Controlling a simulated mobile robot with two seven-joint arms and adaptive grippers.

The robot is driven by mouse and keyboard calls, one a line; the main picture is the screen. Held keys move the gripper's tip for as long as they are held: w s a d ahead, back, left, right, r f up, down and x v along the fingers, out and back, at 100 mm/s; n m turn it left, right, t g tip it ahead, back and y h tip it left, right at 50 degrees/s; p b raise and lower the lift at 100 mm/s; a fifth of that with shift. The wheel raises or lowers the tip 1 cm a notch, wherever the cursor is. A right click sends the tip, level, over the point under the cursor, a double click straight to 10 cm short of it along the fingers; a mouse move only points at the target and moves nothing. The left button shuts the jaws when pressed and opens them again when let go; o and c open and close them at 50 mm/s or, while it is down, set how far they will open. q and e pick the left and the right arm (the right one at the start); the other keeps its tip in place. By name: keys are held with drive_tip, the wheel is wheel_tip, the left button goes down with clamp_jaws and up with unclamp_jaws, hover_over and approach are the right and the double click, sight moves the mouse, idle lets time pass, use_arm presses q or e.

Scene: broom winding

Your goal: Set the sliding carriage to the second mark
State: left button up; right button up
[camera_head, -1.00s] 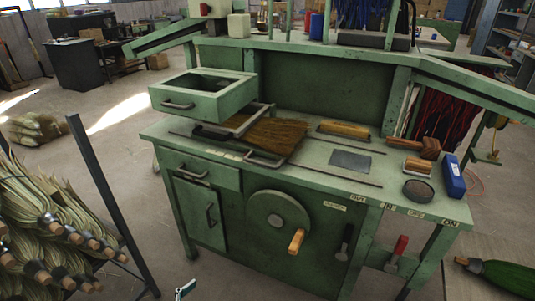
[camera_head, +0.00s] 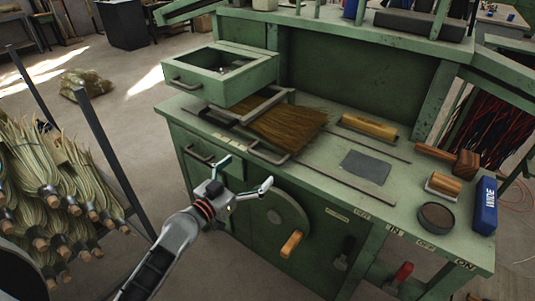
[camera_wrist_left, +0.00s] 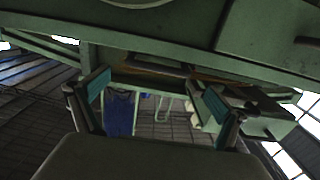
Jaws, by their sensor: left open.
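The sliding carriage appears to be the grey metal frame with a front handle (camera_head: 268,153) on the green workbench. Brown broom bristles (camera_head: 290,130) lie across it. Small pale labels (camera_head: 226,140) sit on the bench's front edge left of the handle; their writing is too small to read. My left gripper (camera_head: 246,173) is open and empty, in front of the bench, below and left of the handle and apart from it. In the left wrist view its two teal-padded fingers (camera_wrist_left: 155,95) are spread with nothing between them. My right gripper is not in view.
An open green drawer box (camera_head: 220,78) stands above the bench's left part. A crank wheel with a wooden handle (camera_head: 291,244) is on the front panel. A broom rack (camera_head: 60,200) stands left.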

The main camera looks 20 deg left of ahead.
sight(251, 154)
use_arm(q)
drive_tip(key=x, duration=0.6)
drive_tip(key=shift+w+d, duration=0.15)
drive_tip(key=shift+w, duration=0.4)
drive_tip(key=c, duration=1.3)
drive_tip(key=shift+w+a+f+b, duration=0.1)
drive_tip(key=shift+w+a+b, duration=0.2)
drive_tip(key=shift+a, duration=0.35)
drive_tip(key=shift+w+a+b, duration=0.15)
drive_tip(key=shift+a+b, duration=0.15)
drive_tip(key=shift+a, duration=0.35)
drive_tip(key=shift+w+a+b, duration=0.25)
drive_tip(key=shift+a+b, duration=0.05)
drive_tip(key=shift+a, duration=0.4)
drive_tip(key=shift+d, duration=0.1)
